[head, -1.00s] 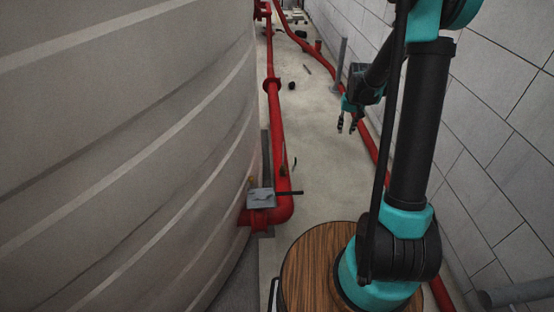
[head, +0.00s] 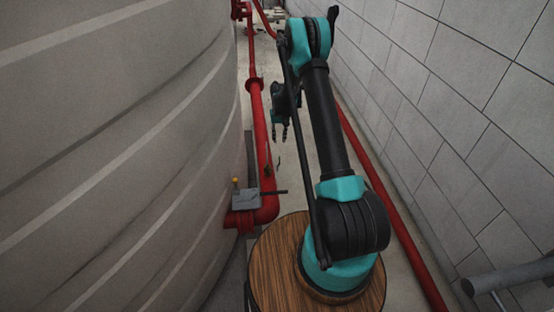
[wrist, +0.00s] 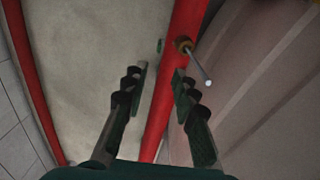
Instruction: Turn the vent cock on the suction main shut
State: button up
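The red suction main (head: 260,125) runs along the tank's foot in the head view. In the wrist view the main (wrist: 184,35) passes behind my right-hand finger. A small brass cock (wrist: 183,44) sits at the main's right edge there, with a thin grey lever (wrist: 200,69) slanting down to the right. In the head view the cock is too small to make out surely. My gripper (wrist: 160,74) is open and empty, its fingers apart. The cock and lever lie ahead and right of the fingertips, apart from them. In the head view my gripper (head: 279,133) hangs just right of the main.
A large ribbed tank (head: 120,150) fills the left. A grey valve box (head: 246,199) with a yellow knob and dark handle stands at the near pipe bend. A second red pipe (head: 385,200) runs along the block wall (head: 450,120). A small green piece (wrist: 160,45) shows beside the main.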

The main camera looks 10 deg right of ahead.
notch_tip(320, 180, down, 14)
jog(key=shift+d+f, duration=0.1)
jog(key=shift+f, duration=0.15)
jog(key=shift+c, duration=0.4)
grip_shut()
